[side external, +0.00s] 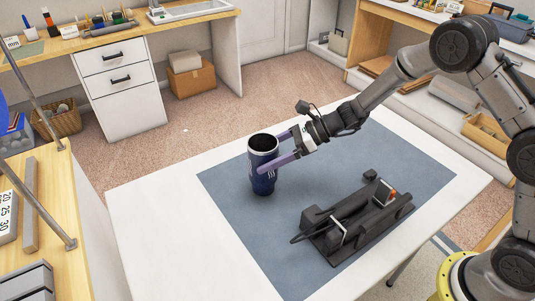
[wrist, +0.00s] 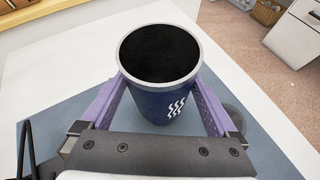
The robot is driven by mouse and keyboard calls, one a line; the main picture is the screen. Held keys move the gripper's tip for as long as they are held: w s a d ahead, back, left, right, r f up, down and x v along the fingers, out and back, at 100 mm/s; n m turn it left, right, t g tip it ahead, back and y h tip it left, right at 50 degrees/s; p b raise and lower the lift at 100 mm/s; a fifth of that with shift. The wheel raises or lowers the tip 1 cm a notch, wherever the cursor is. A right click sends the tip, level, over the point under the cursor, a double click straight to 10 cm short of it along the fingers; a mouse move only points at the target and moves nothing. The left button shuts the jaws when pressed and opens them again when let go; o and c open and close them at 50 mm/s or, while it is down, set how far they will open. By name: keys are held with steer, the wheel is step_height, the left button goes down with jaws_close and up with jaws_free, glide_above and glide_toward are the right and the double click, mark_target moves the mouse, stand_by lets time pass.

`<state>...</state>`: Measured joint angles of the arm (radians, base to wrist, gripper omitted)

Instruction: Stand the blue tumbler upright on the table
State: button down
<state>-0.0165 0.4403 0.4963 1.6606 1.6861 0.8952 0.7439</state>
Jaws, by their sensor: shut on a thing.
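The blue tumbler (side external: 263,172) is upright, its open mouth facing up, over the grey-blue mat (side external: 225,183) on the white table (side external: 150,220). Its base appears to be on the mat, though a tiny gap cannot be ruled out. My gripper (side external: 280,149) reaches in from the right, its purple fingers on either side of the tumbler's upper part, shut on it. In the wrist view, the tumbler (wrist: 158,100) sits between both fingers, with a pale rim, dark inside and white wavy marks. Its base is hidden there.
A black rack-like fixture (side external: 355,220) with small parts lies on the mat to the right of the tumbler. The white table left of the mat is clear.

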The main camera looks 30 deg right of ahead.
steer(key=shift+f, duration=0.25)
stand_by(0.3)
jaws_free()
steer(key=shift+f, duration=0.1)
steer(key=shift+d, duration=0.15)
steer(key=shift+s+d, duration=0.3)
steer(key=shift+d, duration=0.3)
steer(key=shift+a, duration=0.1)
steer(key=shift+a, duration=0.1)
steer(key=shift+w+a, duration=0.35)
steer(key=shift+a, duration=0.2)
steer(key=shift+d, duration=0.1)
stand_by(0.3)
